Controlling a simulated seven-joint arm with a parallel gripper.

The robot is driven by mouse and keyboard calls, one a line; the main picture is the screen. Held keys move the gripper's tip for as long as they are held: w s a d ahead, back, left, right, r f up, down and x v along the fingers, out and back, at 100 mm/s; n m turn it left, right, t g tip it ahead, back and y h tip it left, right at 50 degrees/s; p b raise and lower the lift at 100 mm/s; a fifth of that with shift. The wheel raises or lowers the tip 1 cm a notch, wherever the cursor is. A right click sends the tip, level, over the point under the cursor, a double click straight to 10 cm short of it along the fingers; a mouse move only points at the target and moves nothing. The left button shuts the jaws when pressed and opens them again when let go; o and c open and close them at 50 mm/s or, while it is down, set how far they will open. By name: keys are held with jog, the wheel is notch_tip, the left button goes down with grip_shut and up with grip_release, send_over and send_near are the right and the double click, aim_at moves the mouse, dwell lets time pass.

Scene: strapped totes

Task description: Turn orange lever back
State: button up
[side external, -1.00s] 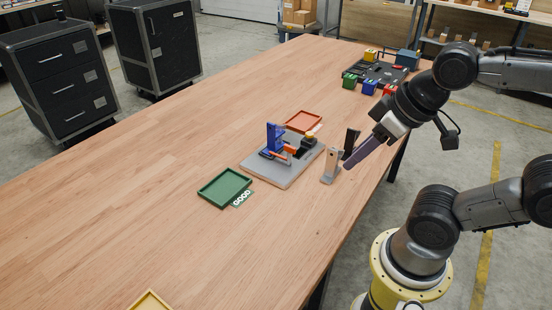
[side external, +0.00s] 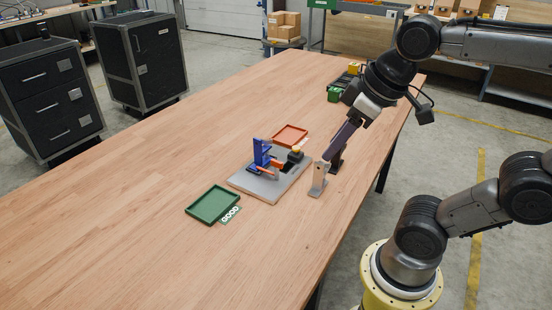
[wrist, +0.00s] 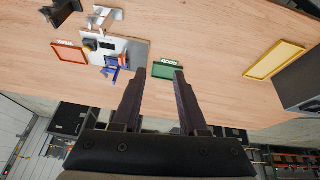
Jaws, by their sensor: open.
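A grey fixture plate (side external: 248,185) lies on the table with a blue upright clamp (side external: 259,155) on it. The orange lever (side external: 268,172) lies low beside the blue clamp, and its exact angle is hard to tell. In the wrist view the plate (wrist: 135,48) and the blue clamp (wrist: 113,63) lie left of the fingers. My gripper (side external: 325,157) is open and empty, its dark fingers slanting down to the right of the fixture and apart from it. In the wrist view the open gripper (wrist: 160,72) shows nothing between its fingers.
A light upright bracket (side external: 318,180) and a dark one (side external: 337,162) stand near my fingers, right of the plate. A green tray (side external: 212,204) marked GOOD, a red tray (side external: 290,135) and a yellow tray (wrist: 273,60) lie around. The table's left is clear.

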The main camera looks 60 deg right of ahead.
jog(key=w+d+r+g, duration=0.1)
jog(key=w+d+r, duration=0.15)
jog(key=w, duration=0.45)
jog(key=m+g, duration=0.1)
jog(key=g, duration=0.3)
send_over(277, 161)
notch_tip(277, 161, down, 7)
notch_tip(277, 161, down, 14)
jog(key=shift+r, duration=0.25)
grip_shut()
dwell(0.5)
